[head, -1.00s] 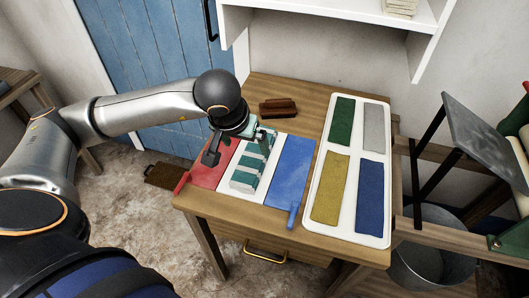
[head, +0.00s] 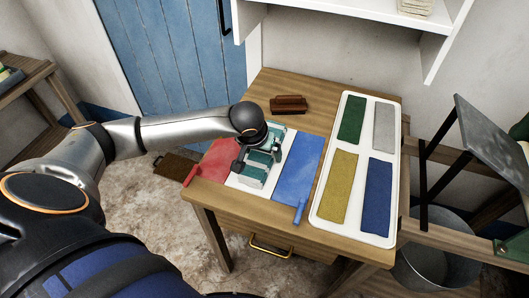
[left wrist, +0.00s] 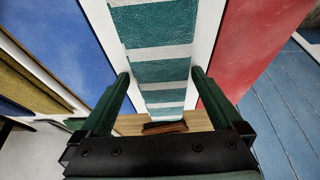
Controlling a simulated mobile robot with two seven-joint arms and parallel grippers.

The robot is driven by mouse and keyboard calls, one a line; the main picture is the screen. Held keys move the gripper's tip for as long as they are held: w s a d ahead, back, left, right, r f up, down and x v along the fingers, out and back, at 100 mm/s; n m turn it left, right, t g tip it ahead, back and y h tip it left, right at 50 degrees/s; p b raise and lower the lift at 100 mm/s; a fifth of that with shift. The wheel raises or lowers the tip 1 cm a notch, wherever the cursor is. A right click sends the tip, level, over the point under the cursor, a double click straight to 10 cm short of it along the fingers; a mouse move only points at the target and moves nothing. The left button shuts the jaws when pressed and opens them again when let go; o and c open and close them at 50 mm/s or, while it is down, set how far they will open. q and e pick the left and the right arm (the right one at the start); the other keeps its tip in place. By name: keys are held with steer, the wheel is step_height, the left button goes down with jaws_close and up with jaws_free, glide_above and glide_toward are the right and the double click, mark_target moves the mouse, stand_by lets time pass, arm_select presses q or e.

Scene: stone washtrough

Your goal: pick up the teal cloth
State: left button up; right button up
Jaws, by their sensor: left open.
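The teal cloth (head: 254,172), with white bands across it, lies on a white strip between a red panel and a blue panel on the wooden table. It also fills the middle of the left wrist view (left wrist: 163,72). My left gripper (head: 258,156) is over the cloth and hides part of it in the head view. In the left wrist view the gripper (left wrist: 160,74) is open, with one green finger on each side of the cloth, nothing clamped. Whether the fingertips touch the cloth or the strip, I cannot tell. My right gripper is not in view.
The red panel (head: 216,161) and blue panel (head: 298,168) flank the cloth closely. A brown brush-like object (head: 289,104) lies behind. A white tray (head: 345,222) with green, grey, yellow and blue cloths stands at right. A white shelf (head: 352,15) hangs above the back.

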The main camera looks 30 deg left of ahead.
arm_select(q)
steer(key=shift+c, duration=0.4)
steer(key=c, duration=1.1)
steer(key=shift+r, duration=0.1)
steer(key=shift+r, duration=0.65)
steer(key=s+r, duration=0.1)
steer(key=r, duration=0.1)
steer(key=s+d+r, duration=0.1)
steer(key=r, duration=0.1)
steer(key=s+d+r, duration=0.1)
steer(key=r, duration=0.1)
steer(key=shift+d+r, duration=0.2)
steer(key=shift+d, duration=0.05)
steer(key=s+d+r+m+h+p, duration=0.1)
steer(key=s+d+r+m+p, duration=0.1)
steer(key=s+d+r+p, duration=0.2)
step_height(320, 180, up, 4)
steer(key=s+d, duration=0.1)
steer(key=d, duration=0.2)
steer(key=shift+s+m, duration=0.3)
steer(key=shift+s, duration=0.05)
steer(key=shift+r, duration=0.1)
